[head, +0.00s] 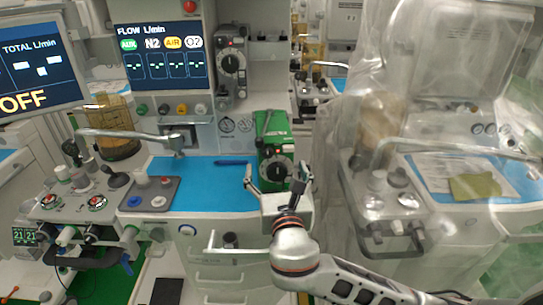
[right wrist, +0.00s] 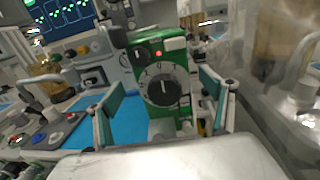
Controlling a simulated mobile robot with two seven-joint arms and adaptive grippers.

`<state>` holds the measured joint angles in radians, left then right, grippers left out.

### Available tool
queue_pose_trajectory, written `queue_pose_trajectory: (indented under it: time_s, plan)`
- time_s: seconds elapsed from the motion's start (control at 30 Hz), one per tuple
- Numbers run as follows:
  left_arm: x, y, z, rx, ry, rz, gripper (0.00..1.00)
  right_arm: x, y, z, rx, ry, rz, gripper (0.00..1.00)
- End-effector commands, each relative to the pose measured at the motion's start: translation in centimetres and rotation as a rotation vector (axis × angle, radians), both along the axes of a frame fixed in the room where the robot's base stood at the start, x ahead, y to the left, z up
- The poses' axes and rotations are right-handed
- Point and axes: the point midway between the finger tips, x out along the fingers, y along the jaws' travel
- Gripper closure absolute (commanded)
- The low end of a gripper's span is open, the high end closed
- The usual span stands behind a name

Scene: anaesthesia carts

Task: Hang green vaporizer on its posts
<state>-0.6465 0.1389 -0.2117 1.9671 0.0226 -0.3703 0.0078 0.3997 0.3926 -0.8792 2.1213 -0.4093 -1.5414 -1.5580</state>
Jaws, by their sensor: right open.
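The green vaporizer (head: 268,130), with a black dial, stands upright at the right end of the blue mat on the cart worktop. It also shows in the right wrist view (right wrist: 148,52), its dial facing the camera. My right gripper (head: 276,184) is open, one finger on each side of the vaporizer's lower part. In the right wrist view the fingers (right wrist: 160,108) stand apart with gaps to the body. Small dark fittings (head: 262,38) on the back panel, right of a grey vaporizer, may be the posts; I cannot tell for sure. My left gripper is not in view.
A grey vaporizer (head: 231,66) hangs on the back panel. A metal arm (head: 130,135) reaches over the mat's left. A plastic-draped cart (head: 430,130) stands close on the right.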

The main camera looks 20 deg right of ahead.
Motion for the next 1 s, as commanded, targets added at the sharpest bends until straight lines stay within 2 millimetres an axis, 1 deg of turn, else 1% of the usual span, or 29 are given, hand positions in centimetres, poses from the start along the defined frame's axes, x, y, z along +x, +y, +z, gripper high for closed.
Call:
queue_pose_trajectory:
  time_s: [0.33,0.6,0.7,0.93,0.97,1.0]
  plan:
    - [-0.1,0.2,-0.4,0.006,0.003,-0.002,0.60,3.3,-0.8,-0.2,-0.005,-0.001,-0.002,0.18]
    - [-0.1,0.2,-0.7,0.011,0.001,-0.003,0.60,6.8,-1.7,-0.5,-0.003,0.001,-0.001,0.18]
    - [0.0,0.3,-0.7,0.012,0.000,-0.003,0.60,7.4,-1.8,-0.5,-0.003,0.001,-0.001,0.18]
    - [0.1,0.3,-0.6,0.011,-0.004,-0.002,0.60,7.5,-1.8,-0.5,-0.001,0.000,0.000,0.18]
    - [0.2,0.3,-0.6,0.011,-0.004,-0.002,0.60,7.5,-1.8,-0.5,-0.001,0.000,0.000,0.26]
    - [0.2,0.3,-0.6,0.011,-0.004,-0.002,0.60,7.5,-1.8,-0.5,-0.001,0.000,0.000,0.36]
